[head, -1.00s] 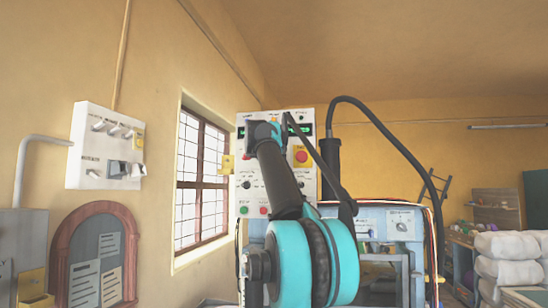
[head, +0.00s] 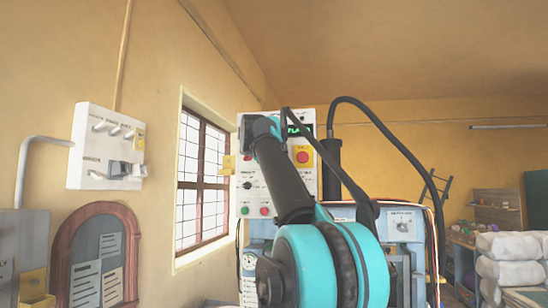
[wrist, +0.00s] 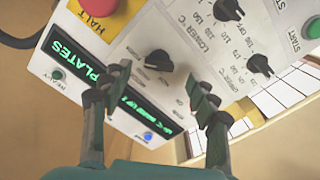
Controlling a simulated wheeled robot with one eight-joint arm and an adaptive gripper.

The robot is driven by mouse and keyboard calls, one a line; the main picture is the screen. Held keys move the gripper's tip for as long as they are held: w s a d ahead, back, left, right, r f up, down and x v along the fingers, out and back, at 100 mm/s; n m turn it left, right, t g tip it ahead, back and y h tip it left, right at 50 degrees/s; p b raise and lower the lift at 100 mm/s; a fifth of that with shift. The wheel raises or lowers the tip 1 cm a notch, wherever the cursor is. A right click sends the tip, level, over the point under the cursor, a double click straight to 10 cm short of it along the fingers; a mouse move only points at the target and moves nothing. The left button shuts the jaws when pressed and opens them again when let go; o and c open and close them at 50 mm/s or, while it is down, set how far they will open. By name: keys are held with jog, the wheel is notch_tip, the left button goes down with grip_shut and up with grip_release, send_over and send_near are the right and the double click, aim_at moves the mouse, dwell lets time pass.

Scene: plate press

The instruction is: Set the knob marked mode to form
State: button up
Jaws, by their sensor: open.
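The control panel (head: 306,185) is a pale upright box, partly hidden behind my arm in the head view. In the wrist view the panel (wrist: 125,42) is seen tilted and close. A black knob (wrist: 158,60) sits alone near the green displays, just beyond my fingertips; its small labels are too blurred to read, so I cannot tell its setting or confirm it is the mode knob. My gripper (wrist: 160,90) is open and empty, its two fingers spread on either side below this knob, apart from it. In the head view the gripper is hidden.
Two more black knobs (wrist: 229,10) (wrist: 260,65) have temperature scales. A red HALT button (wrist: 98,5) on yellow, a green START button (wrist: 313,28) and a lit PLATES display (wrist: 75,62) are nearby. A barred window (head: 202,175) is left of the panel.

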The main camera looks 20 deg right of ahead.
jog(key=v, duration=0.6)
jog(key=shift+s+a, duration=0.2)
